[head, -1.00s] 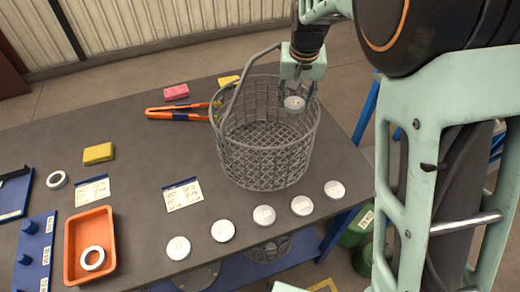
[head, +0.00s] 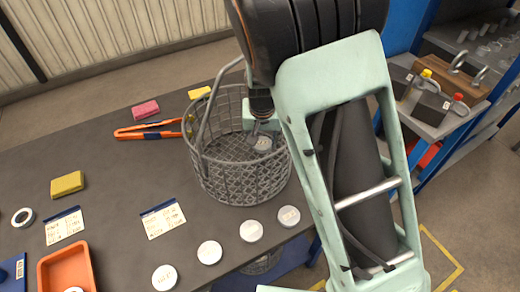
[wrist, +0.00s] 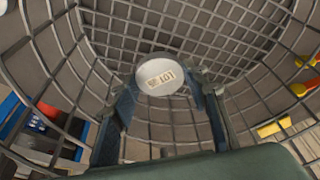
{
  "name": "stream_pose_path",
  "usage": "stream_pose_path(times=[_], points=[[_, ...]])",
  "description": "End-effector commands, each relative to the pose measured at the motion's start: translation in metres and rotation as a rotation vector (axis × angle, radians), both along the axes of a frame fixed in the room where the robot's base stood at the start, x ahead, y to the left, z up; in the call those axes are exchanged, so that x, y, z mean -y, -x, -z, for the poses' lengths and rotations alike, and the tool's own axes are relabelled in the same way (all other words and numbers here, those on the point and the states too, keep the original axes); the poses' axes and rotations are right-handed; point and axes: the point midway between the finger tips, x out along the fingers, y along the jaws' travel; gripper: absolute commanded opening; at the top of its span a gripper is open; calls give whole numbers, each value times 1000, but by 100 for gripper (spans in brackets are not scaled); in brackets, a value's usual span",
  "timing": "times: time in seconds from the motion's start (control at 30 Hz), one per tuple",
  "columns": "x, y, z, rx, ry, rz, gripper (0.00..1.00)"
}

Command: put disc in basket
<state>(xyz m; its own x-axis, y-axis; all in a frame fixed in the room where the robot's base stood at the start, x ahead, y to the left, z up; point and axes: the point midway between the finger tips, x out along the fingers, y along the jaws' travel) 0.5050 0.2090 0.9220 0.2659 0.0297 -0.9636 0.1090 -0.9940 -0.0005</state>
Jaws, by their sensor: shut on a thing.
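My gripper (head: 262,137) is shut on a white round disc (head: 264,144) and holds it inside the grey wire basket (head: 243,192), toward its right side. In the wrist view the disc (wrist: 161,77) with a printed label sits between my two fingers, with the basket's mesh (wrist: 215,25) around and below it. The gap between disc and basket floor is hard to judge. More white discs lie in a row on the table, such as one near the basket (head: 251,231) and one at the front (head: 165,278).
The basket's handle (head: 208,112) stands up at its left. Orange-handled tongs (head: 150,132), a pink block (head: 145,109) and yellow blocks (head: 67,184) lie on the table (head: 110,170). An orange tray (head: 66,272) is at front left. A side shelf (head: 440,112) stands at right.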

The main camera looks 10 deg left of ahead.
Motion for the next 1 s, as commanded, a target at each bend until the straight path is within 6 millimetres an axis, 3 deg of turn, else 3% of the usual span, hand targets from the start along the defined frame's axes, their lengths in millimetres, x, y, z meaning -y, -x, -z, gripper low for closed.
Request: stream_pose_path(times=[0.3,0.67,0.7,0.83,1.0], points=[[0,0,37,-1,1,0,0],[0,0,41,2,-1,-1,0],[0,0,40,0,-1,-1,45],[0,0,40,0,0,-1,59],[0,0,40,0,0,-1,59]])
